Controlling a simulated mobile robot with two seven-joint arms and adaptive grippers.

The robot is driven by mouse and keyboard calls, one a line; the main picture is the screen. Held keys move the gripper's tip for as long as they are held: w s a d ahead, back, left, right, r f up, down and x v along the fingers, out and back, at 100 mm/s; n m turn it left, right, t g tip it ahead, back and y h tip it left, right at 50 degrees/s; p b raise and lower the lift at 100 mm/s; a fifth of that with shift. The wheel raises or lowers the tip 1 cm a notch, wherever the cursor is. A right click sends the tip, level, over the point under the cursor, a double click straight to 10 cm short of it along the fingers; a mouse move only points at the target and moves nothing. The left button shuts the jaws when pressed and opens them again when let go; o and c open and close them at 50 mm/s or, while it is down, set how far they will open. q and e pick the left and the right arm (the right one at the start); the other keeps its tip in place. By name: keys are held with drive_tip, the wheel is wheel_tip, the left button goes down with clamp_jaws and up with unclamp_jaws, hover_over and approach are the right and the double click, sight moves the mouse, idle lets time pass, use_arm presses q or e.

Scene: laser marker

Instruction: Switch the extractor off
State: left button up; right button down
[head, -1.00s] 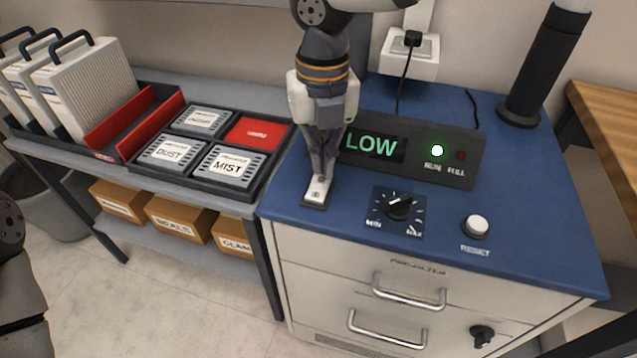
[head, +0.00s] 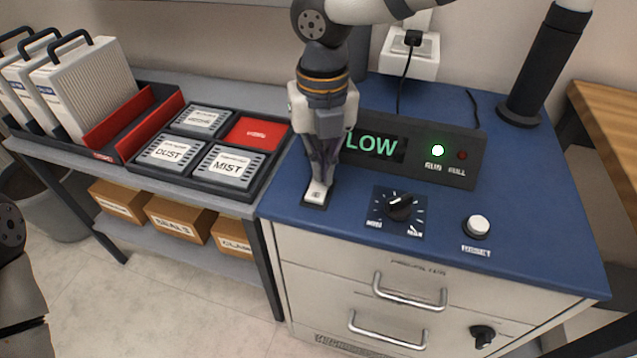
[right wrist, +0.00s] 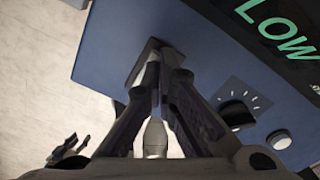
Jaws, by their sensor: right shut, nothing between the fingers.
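The extractor is a cabinet with a blue top (head: 540,230). A pale rocker switch (head: 316,196) sits in a dark plate at its front left corner. My right gripper (head: 321,182) is shut, points down, and its tips are at the rear part of the switch; I cannot tell whether they press it. The fingers also show in the right wrist view (right wrist: 160,75), partly hiding the switch. The display (head: 372,146) reads LOW and the green RUN lamp (head: 437,151) is lit. A jointed grey shape (right wrist: 68,148), apparently my left gripper, is too small to judge.
A black knob (head: 400,207) and a white RESET button (head: 478,226) stand right of the switch. A tray of filter cartridges (head: 237,191) is on the left bench. A black pipe (head: 546,65) rises at the back right.

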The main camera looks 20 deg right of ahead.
use_arm(q)
drive_tip(key=shift+s, duration=0.1)
use_arm(e)
drive_tip(key=shift+f, duration=0.4)
wheel_tip(320, 180, up, 5)
drive_tip(key=shift+r+p, duration=0.1)
drive_tip(key=shift+p, duration=0.7)
drive_tip(key=shift+r, duration=0.95)
use_arm(q)
drive_tip(key=w+r, duration=0.1)
drive_tip(key=w+r+t, duration=0.1)
drive_tip(key=shift+w+r, duration=0.2)
drive_tip(key=shift+w, duration=0.1)
use_arm(e)
drive_tip(key=shift+f, duration=0.1)
